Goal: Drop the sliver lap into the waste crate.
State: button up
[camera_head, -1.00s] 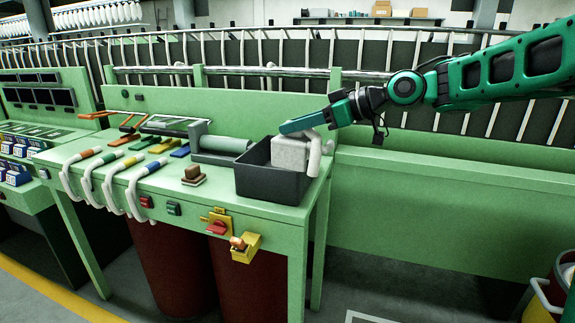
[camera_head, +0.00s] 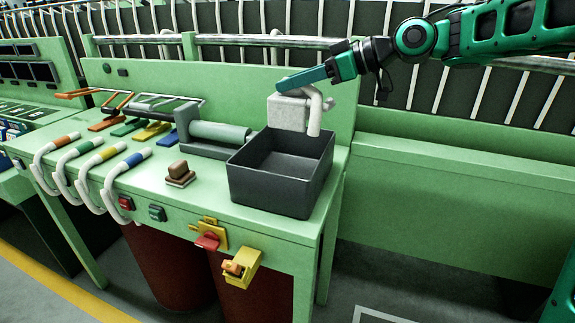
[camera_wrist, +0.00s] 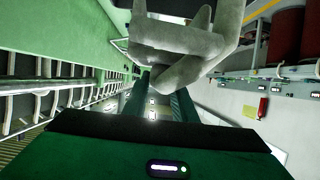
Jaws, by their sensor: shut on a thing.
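The sliver lap (camera_head: 289,113) is a whitish block with a thick pale strand hanging down its right side. My gripper (camera_head: 300,80) is shut on it and holds it at the far rim of the waste crate in the picture, apparently above it. The waste crate (camera_head: 268,189) is an open dark grey box on the green table, and its visible inside is empty. In the wrist view the lap (camera_wrist: 185,42) shows as thick grey folds at the ends of my gripper's fingers (camera_wrist: 160,90). The exact height over the crate is hard to tell.
A grey-green roller (camera_head: 220,132) in a dark frame stands left of the crate. A brown block (camera_head: 179,172) sits in front of it. Several white strands with coloured bands (camera_head: 118,168) hang over the table's front left. A green panel and rails stand behind.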

jog(key=shift+d+f, duration=0.1)
jog(key=shift+f, duration=2.45)
jog(key=o, duration=1.1)
jog(key=v, duration=1)
jog(key=shift+d, duration=0.35)
jog(key=shift+s+r, duration=0.15)
